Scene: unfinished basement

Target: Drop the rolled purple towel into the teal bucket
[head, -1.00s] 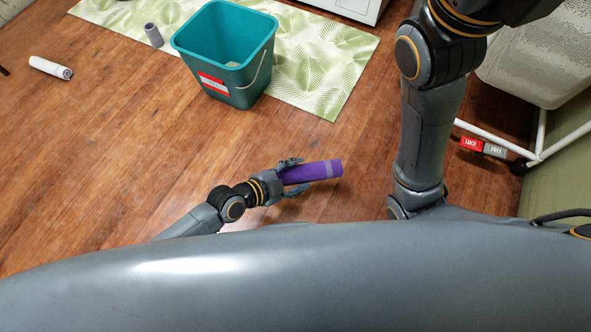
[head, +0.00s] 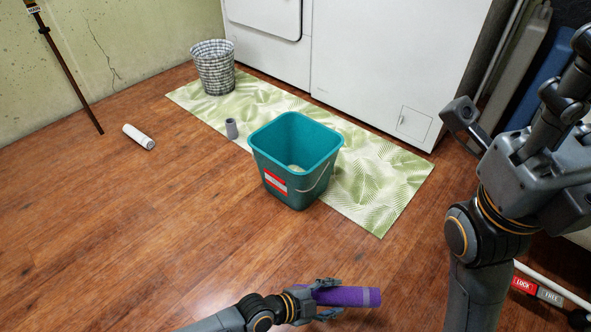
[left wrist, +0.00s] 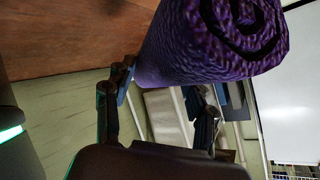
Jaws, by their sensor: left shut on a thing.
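The rolled purple towel (head: 358,297) is held level in my left gripper (head: 326,298) at the bottom of the head view. The gripper is shut on one end of the roll, and the other end sticks out to the right. In the left wrist view the towel (left wrist: 195,45) fills the top, its spiral end showing, between the fingers. The teal bucket (head: 272,160) stands upright on the patterned mat's near edge, beyond and left of the gripper. It has a red and white label, a wire handle and something pale inside. My right gripper (head: 520,85) is open and empty at the right.
The green leaf-patterned mat (head: 385,185) lies before white appliances (head: 385,60). A grey cup-like thing (head: 231,128) and a woven basket (head: 213,70) stand on it. A white roll (head: 139,137) lies on the floor at left. The wooden floor between gripper and bucket is clear.

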